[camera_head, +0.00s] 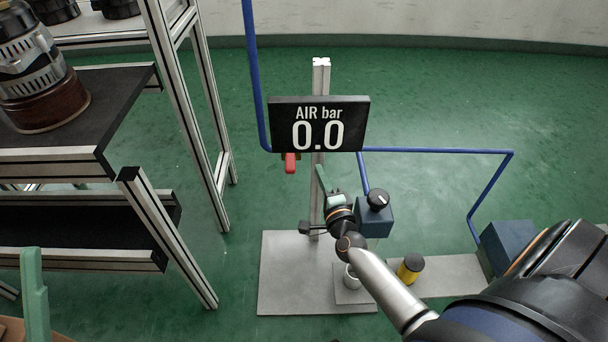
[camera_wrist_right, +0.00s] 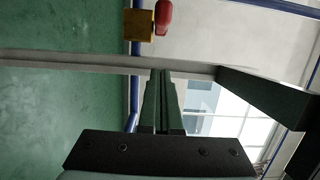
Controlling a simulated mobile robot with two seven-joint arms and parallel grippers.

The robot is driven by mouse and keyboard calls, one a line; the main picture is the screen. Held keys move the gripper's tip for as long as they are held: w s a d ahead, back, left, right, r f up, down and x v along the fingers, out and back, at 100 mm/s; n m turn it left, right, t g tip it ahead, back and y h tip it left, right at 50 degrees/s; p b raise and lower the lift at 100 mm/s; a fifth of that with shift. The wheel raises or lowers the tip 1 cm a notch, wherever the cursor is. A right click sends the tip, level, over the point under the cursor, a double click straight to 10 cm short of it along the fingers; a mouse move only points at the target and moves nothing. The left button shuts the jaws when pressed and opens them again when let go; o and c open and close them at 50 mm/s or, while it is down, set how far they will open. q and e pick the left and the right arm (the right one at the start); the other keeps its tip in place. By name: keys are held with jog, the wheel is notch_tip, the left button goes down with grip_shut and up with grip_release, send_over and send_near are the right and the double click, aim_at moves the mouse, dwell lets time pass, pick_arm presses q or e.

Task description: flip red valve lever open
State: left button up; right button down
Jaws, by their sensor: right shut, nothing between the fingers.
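The red valve lever (camera_head: 290,163) hangs straight down just under the left part of the display in the head view. In the right wrist view the red lever (camera_wrist_right: 163,17) is at the top edge, beside a brass valve body (camera_wrist_right: 139,25) on a blue pipe. My right gripper (camera_head: 320,170) is shut and empty, below and right of the lever, in front of the upright post. Its closed fingers (camera_wrist_right: 160,74) point toward the valve in the wrist view, with a clear gap to it. A green finger, seemingly my left gripper (camera_head: 34,255), shows at the lower left; its opening is unclear.
The display (camera_head: 319,124) reads "AIR bar 0.0" on an aluminium post (camera_head: 321,75). A blue box with a black knob (camera_head: 374,215) is right of my gripper. Blue pipes (camera_head: 440,150) run both sides. A shelf frame (camera_head: 165,230) stands left.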

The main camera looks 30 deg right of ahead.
pick_arm(q)
jog(key=shift+d+f, duration=0.1)
jog(key=shift+f, duration=0.2)
pick_arm(e)
jog(key=shift+w+a, duration=1.55)
pick_arm(q)
jog(key=shift+s, duration=0.1)
